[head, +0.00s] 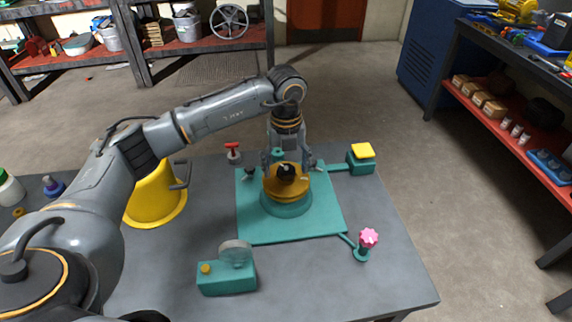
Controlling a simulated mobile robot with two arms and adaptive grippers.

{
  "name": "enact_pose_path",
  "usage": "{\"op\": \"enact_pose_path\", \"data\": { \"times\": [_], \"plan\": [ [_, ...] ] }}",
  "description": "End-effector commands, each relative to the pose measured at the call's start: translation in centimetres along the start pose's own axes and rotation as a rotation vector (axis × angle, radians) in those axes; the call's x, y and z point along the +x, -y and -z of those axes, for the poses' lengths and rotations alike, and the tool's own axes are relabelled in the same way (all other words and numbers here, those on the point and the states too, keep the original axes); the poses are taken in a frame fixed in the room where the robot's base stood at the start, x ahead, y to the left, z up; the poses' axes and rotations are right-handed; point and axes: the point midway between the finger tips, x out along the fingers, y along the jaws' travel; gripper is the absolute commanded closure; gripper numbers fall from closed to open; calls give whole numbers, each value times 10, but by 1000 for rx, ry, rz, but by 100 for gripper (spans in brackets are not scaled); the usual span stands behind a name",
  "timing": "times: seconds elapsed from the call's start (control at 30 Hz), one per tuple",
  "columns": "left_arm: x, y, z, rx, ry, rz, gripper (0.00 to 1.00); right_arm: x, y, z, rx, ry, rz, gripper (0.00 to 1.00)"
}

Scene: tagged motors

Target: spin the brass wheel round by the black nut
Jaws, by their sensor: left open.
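The brass wheel (271,190) lies flat on a round teal base in the middle of the teal plate (258,231). The black nut (286,171) stands on top of the wheel. My left gripper (289,166) points down over the wheel, with its fingers spread to either side of the nut. The fingers are open, and I cannot tell whether they touch anything. My right gripper is not in view.
A teal box with a clear disc (227,279) sits in front. A pink knob (369,238) is at the right, a yellow-topped block (361,156) behind it, and a red handle (233,151) at the back left.

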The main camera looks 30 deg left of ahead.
Motion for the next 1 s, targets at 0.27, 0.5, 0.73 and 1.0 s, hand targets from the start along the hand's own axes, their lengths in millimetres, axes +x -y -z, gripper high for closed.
{"op": "enact_pose_path", "data": {
  "times": [0.27, 0.5, 0.73, 1.0],
  "plan": [
    [0, 0, 0, 2, 0, 0, 71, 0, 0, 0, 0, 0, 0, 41],
    [1, 0, 0, 41, 0, 0, 78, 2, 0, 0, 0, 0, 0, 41],
    [0, 0, 0, 284, 1, 0, 49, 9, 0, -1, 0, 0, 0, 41],
    [0, 0, 0, 279, 0, 0, 25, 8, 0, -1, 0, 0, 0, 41]
  ]
}}
